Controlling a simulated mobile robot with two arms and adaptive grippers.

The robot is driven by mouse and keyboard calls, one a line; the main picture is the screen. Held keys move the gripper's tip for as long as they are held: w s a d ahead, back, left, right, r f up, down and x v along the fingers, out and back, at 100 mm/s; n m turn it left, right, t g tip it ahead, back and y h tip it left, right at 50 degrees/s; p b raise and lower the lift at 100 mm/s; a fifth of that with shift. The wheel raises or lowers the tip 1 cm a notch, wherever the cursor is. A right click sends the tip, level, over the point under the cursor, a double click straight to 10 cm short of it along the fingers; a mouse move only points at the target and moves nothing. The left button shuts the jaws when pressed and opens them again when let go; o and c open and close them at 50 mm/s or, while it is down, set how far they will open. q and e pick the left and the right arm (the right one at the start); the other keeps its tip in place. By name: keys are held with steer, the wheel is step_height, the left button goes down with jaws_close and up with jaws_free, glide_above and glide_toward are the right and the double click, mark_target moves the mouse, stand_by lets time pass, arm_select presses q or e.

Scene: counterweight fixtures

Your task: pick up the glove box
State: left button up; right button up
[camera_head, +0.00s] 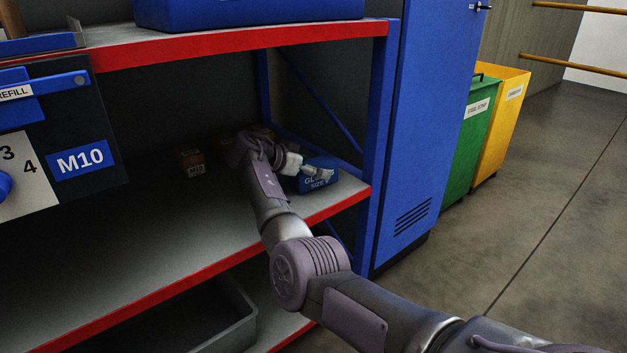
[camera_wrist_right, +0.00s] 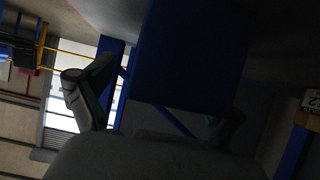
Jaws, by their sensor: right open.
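The glove box (camera_head: 317,185) is a small blue box with white lettering, partly readable as "GL" and "SIZE". It sits on the middle shelf at its right end, near the corner post. My right gripper (camera_head: 313,171) reaches in over the shelf and is at the box, its fingers covering part of the box's upper side. In the right wrist view the dark blue box (camera_wrist_right: 190,55) fills the space between the two spread fingers (camera_wrist_right: 155,105). I cannot tell whether the fingers touch it. My left gripper is not in view.
Small brown cartons (camera_head: 190,162) stand farther back on the red-edged shelf (camera_head: 150,235). The blue corner post (camera_head: 377,110) and a blue cabinet (camera_head: 430,110) are just right of the box. The upper shelf (camera_head: 230,40) hangs overhead. A grey bin (camera_head: 238,310) is below.

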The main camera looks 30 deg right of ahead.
steer(key=shift+d, duration=0.1)
steer(key=shift+c, duration=0.3)
steer(key=c, duration=1.5)
